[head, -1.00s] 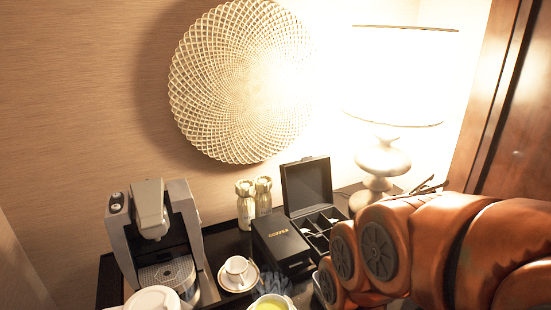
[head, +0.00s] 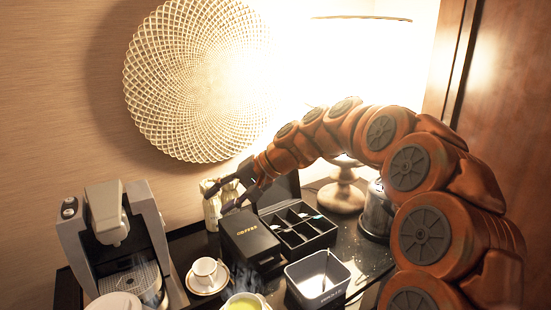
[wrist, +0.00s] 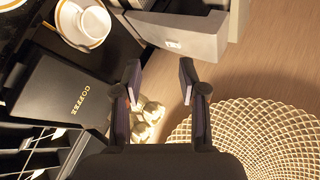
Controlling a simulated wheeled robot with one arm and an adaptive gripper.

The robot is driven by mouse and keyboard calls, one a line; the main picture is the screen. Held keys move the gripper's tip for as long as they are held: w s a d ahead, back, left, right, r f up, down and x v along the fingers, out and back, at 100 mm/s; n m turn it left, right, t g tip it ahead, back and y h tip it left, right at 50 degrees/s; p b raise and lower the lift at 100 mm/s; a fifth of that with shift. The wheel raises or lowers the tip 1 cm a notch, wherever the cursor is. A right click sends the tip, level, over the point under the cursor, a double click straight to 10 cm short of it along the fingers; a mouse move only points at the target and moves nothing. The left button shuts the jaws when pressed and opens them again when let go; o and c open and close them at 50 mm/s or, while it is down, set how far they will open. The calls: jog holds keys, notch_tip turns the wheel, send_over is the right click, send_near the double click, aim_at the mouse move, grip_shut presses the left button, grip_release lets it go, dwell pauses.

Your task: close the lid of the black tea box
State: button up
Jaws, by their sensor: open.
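The black tea box (head: 322,231) stands right of the coffee box, its divided compartments uncovered and holding a few sachets. Its lid (head: 291,187) stands upright at the back, partly hidden behind my arm. In the wrist view the compartments (wrist: 38,150) show at the lower left; I cannot make out the lid there. My gripper (head: 214,204) is open and empty, left of the lid, with its fingers pointing left in front of the gold-topped bottles. In the wrist view my fingers (wrist: 160,88) are apart, with nothing between them at the tips.
The black coffee box (head: 247,240) sits left of the tea box. Pale bottles (head: 212,208) stand behind it. A coffee machine (head: 118,245), cup (head: 204,270), grey bin (head: 318,281), glass jar (head: 376,215) and lamp (head: 342,193) crowd the counter. The wall is close behind.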

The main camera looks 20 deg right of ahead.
jog(key=w+d+f+m+t+h+b, duration=0.1)
jog(key=w+d+m+t, duration=0.3)
jog(key=w+d, duration=0.75)
jog(key=w+d+m+t+b, duration=0.1)
jog(key=w+d+m+t, duration=0.5)
jog(key=d, duration=1)
jog(key=w+a+f+n+g+p, duration=0.1)
jog(key=w+a+f+n+p, duration=0.1)
jog(key=w+a, duration=0.2)
jog(key=shift+w+a, duration=0.2)
jog(key=shift+w, duration=1.4)
grip_shut()
